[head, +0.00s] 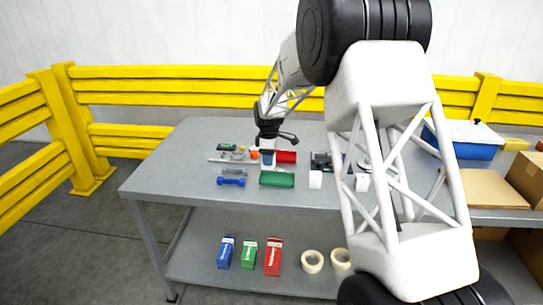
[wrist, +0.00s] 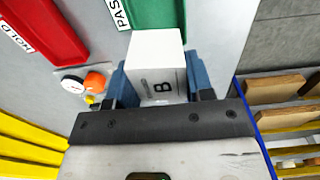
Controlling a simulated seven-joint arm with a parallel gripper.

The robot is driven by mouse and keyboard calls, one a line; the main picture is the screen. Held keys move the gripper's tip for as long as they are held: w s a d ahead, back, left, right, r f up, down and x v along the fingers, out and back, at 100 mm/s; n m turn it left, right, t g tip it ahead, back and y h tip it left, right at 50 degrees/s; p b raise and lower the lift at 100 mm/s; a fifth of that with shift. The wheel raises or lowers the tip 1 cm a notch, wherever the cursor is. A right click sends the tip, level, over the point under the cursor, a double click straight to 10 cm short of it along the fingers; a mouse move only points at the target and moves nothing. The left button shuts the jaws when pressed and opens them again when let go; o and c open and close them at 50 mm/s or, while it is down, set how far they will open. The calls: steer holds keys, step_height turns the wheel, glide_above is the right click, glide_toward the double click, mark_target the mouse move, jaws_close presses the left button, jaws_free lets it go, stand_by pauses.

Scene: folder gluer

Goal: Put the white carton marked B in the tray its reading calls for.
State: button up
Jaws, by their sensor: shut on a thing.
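The white carton marked B (wrist: 157,62) is between the blue fingers of my gripper (wrist: 154,82), which is shut on it. In the wrist view the green tray (wrist: 158,12), labelled PASS, lies just beyond the carton. The red tray (wrist: 40,30), labelled HOLD, is at upper left. I cannot tell whether the carton touches the table. No reading is legible on it.
A round white dial (wrist: 72,84) and an orange part (wrist: 96,80) lie left of the carton. White blocks (head: 315,180) stand right of the green tray. A blue dumbbell-shaped thing (head: 231,181) lies left. Yellow rails (head: 170,72) run behind the table (head: 160,175).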

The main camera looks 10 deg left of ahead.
mark_target(269, 169)
steer(key=shift+f, duration=0.2)
steer(key=shift+f, duration=2.8)
steer(key=o, duration=1)
steer(key=shift+r, duration=0.15)
steer(key=shift+r, duration=4.85)
steer(key=shift+d+r, duration=0.1)
